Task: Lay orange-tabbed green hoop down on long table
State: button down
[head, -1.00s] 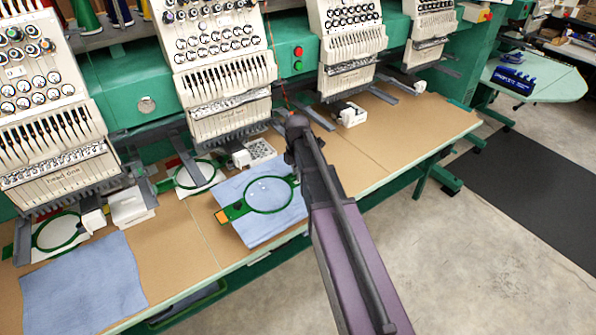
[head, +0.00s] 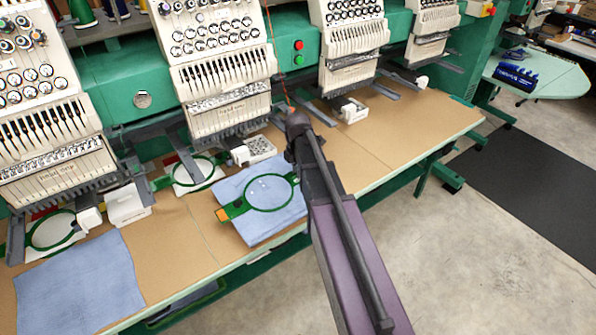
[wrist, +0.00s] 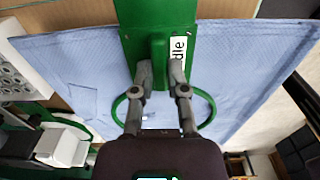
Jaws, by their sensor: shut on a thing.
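The green hoop (head: 238,208) has an orange tab (head: 222,215) on its left side. In the head view it is over a light blue cloth (head: 262,226) at the front of the long table (head: 185,240); I cannot tell whether it touches the cloth. In the wrist view my gripper (wrist: 163,72) is shut on a raised green part of the hoop (wrist: 158,18), beside a white label ending in "dle". The ring shows behind the fingers.
Embroidery heads (head: 215,70) stand along the table's back. Another green hoop (head: 50,230) sits under the left head, and one (head: 195,170) under the middle head. A second blue cloth (head: 80,285) lies front left. Brown table top to the right (head: 400,125) is clear.

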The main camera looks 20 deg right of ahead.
jog(key=shift+f+b, duration=2.2)
jog(key=shift+f, duration=0.4)
jog(key=c, duration=0.6)
grip_release()
jog(key=shift+r, duration=0.2)
